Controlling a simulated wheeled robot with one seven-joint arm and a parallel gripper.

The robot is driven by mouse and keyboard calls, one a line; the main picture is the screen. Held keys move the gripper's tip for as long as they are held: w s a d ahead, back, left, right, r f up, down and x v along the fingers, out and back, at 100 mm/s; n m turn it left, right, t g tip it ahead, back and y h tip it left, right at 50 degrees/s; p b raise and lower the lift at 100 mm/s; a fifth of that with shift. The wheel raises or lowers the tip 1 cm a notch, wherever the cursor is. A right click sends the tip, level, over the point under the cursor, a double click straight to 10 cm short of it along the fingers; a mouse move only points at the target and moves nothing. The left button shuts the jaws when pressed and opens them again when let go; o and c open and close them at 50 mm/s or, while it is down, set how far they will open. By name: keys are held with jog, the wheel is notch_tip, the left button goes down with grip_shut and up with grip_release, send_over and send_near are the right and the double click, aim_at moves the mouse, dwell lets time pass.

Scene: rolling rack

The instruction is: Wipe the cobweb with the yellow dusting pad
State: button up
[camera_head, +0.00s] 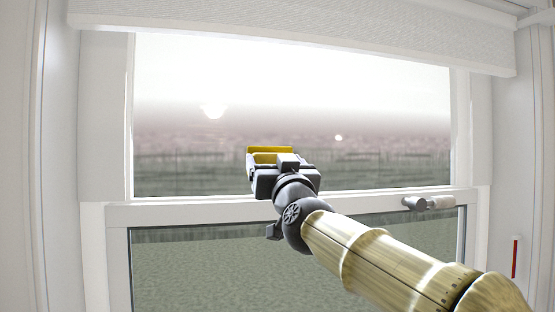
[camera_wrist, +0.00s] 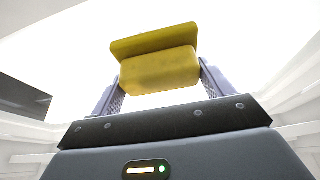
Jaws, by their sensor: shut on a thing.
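The yellow dusting pad (camera_wrist: 155,40) is held between the two fingers of my gripper (camera_wrist: 160,75) in the wrist view, with its flat plate at the far end. In the head view the pad (camera_head: 270,150) shows at the tip of my gripper (camera_head: 268,164), in front of the window's upper pane. My gripper is shut on the pad's block. I cannot make out a cobweb in either view. Whether the pad touches anything beyond it cannot be told.
A white window frame (camera_head: 118,215) surrounds the panes, with a middle rail and a latch (camera_head: 420,203) at its right. A pale blind (camera_head: 290,35) hangs across the top. A red strip (camera_head: 515,258) is on the right wall. The left of the window is clear of my arm.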

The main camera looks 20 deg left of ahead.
jog(key=shift+w+a+p, duration=0.45)
jog(key=shift+w+p, duration=0.2)
jog(key=shift+w, duration=0.1)
dwell(2.9)
dwell(0.4)
jog(key=shift+w+d+f+b, duration=0.1)
jog(key=shift+w+d+b, duration=0.3)
jog(key=shift+d+b, duration=0.2)
jog(key=shift+w+d+b, duration=0.4)
jog(key=shift+d+b, duration=0.1)
jog(key=shift+d, duration=0.15)
jog(key=shift+w+d, duration=0.3)
jog(key=shift+d, duration=0.2)
jog(key=shift+w+d+b, duration=0.55)
jog(key=shift+d+b, duration=0.3)
jog(key=shift+d, duration=0.05)
jog(key=shift+w+d+b, duration=0.5)
jog(key=shift+d+b, duration=0.35)
